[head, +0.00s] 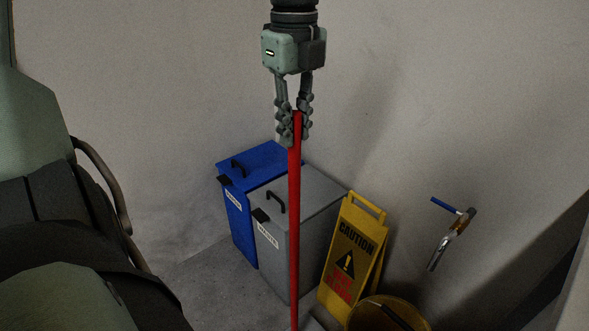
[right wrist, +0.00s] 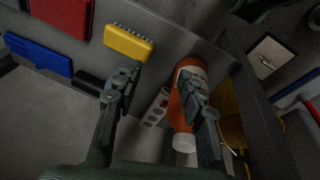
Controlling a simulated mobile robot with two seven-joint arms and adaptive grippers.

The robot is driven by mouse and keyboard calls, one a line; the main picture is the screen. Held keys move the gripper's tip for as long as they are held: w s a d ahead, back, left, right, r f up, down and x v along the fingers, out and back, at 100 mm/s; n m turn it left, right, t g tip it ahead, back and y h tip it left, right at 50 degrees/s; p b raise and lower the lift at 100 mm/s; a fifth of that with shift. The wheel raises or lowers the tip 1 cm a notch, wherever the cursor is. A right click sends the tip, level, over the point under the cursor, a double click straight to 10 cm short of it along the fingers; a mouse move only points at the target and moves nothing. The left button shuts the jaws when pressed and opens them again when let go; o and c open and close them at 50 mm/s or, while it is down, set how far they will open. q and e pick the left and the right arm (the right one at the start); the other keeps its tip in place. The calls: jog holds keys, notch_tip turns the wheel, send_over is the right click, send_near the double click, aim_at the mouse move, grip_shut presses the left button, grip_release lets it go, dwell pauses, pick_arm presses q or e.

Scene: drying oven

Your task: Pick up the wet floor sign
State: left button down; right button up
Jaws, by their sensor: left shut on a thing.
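The yellow wet floor sign (head: 348,262), marked "CAUTION", stands on the floor in the head view, right of the grey bin, with its handle at the top. My left gripper (head: 292,138) is shut on the top of a long red pole (head: 295,210). It is above and to the left of the sign, apart from it. The pole's lower end runs out of the picture. In the right wrist view my right gripper (right wrist: 158,82) has its fingers spread. An orange bottle (right wrist: 187,75) with a white cap lies partly behind its right finger; I cannot tell if they touch.
A blue bin (head: 236,205) and a grey bin (head: 318,230) stand against the wall left of the sign. A yellow bucket (head: 358,318) is in front of the sign. A wall tap (head: 450,238) is at right. A yellow brush (right wrist: 128,43) shows in the right wrist view.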

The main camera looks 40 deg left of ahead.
pick_arm(q)
jog(key=shift+r, duration=0.1)
notch_tip(320, 180, up, 10)
jog(key=shift+w+r, duration=0.1)
notch_tip(320, 180, up, 8)
pick_arm(e)
jog(key=shift+a+f, duration=0.1)
jog(key=shift+f, duration=0.55)
pick_arm(q)
jog(key=shift+p, duration=0.35)
pick_arm(e)
jog(key=shift+r, duration=0.1)
pick_arm(q)
notch_tip(320, 180, up, 4)
jog(key=p, duration=0.3)
jog(key=shift+f+p, duration=0.2)
jog(key=shift+p, duration=0.1)
pick_arm(e)
jog(key=s+d+f, duration=0.1)
jog(key=s+f, duration=0.4)
jog(key=f, duration=0.6)
jog(key=shift+d+n+g, duration=0.15)
jog(key=shift+n+g, duration=0.15)
jog(key=shift+g, duration=0.1)
